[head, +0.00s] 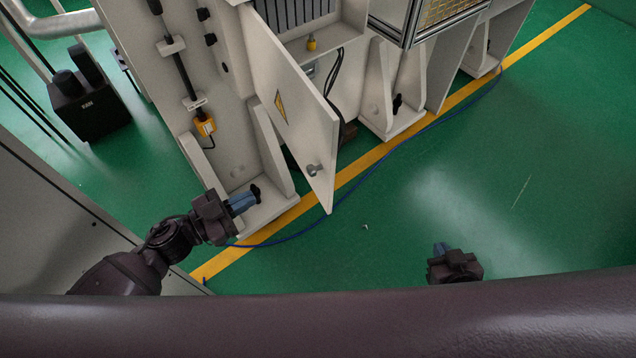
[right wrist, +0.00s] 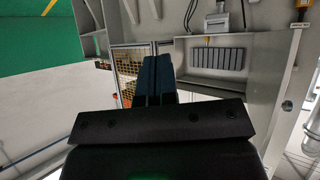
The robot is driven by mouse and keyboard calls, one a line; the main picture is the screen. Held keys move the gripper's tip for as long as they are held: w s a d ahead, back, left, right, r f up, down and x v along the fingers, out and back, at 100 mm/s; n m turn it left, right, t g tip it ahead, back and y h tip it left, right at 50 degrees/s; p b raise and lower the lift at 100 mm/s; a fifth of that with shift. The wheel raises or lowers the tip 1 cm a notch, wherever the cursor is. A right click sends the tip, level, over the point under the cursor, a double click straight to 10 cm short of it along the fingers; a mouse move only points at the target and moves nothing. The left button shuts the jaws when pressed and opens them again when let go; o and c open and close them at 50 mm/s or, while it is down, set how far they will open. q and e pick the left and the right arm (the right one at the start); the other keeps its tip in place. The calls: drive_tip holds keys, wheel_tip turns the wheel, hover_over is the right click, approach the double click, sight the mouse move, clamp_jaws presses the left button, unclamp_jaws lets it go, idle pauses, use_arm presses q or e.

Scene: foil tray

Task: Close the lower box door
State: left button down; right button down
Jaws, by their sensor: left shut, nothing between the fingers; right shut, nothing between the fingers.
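The lower box door (head: 290,105) is a light grey panel with a yellow warning triangle and a round metal latch (head: 314,170) near its lower free edge. It stands swung open toward me, hinged at its left side. My left gripper (head: 247,203) is shut and empty, left of the door's free edge and apart from it in the picture. My right gripper (head: 440,248) is shut and empty over the floor, right of the door. It also shows in the right wrist view (right wrist: 152,65), pointing toward the machine. A door edge at the right wrist view's right side is partly cut off.
The box opening behind the door shows black cables (head: 333,95) and a grey slotted unit (head: 295,12). Grey machine feet (head: 392,125) stand along a yellow floor line (head: 350,186). A blue cable (head: 375,165) lies on the floor. The green floor at right is clear.

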use_arm(q)
drive_tip(key=s+g+h, duration=0.1)
drive_tip(key=s+g, duration=0.1)
drive_tip(key=n, duration=0.1)
approach(321, 176)
drive_tip(key=x, duration=0.7)
drive_tip(key=shift+w+d, duration=0.1)
drive_tip(key=shift+d, duration=0.15)
drive_tip(key=shift+d+p, duration=0.1)
drive_tip(key=shift+p, duration=0.2)
